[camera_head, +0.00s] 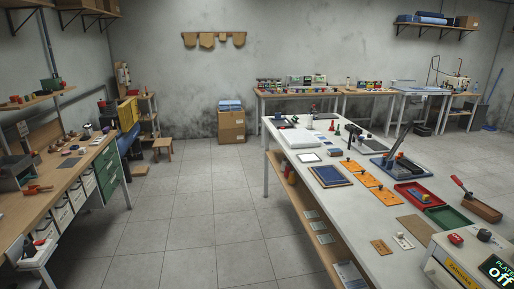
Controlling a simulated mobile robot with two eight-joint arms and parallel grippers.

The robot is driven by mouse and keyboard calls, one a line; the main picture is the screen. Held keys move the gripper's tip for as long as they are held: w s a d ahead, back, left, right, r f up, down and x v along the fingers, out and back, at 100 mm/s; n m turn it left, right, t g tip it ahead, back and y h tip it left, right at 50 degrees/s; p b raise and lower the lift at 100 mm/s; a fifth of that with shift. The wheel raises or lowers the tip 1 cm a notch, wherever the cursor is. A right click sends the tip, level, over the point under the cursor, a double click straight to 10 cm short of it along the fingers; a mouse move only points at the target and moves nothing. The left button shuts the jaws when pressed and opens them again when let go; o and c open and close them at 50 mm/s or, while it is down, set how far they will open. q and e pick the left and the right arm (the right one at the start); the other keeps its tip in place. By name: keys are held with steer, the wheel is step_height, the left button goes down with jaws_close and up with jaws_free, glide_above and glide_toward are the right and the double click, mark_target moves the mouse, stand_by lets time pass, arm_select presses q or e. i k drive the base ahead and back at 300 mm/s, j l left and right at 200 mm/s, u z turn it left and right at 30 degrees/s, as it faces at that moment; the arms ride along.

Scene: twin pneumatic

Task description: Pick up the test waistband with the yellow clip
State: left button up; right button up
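I cannot make out a test waistband or a yellow clip for certain in the head view; the small items are too far off to tell. Neither of my grippers is in view.
A long white table (352,222) on the right holds orange plates (363,179), a blue panel (331,176), a red tray (414,195) and a green tray (447,218). A wooden bench (35,207) runs along the left. Cardboard boxes (231,128) stand at the back wall. The tiled floor (200,225) between is clear.

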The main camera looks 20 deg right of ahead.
mark_target(425, 199)
steer(key=i+z, duration=0.2)
steer(key=i, duration=0.3)
steer(key=i+z, duration=0.25)
steer(key=i, duration=0.25)
steer(key=i+j+z, duration=0.2)
steer(key=i, duration=0.3)
steer(key=i+z, duration=0.25)
steer(key=z, duration=0.2)
steer(key=i+j+z, duration=0.2)
steer(key=z, duration=0.25)
steer(key=i+j+z, duration=0.25)
steer(key=z, duration=0.25)
steer(key=i+z, duration=0.35)
steer(key=i, duration=0.35)
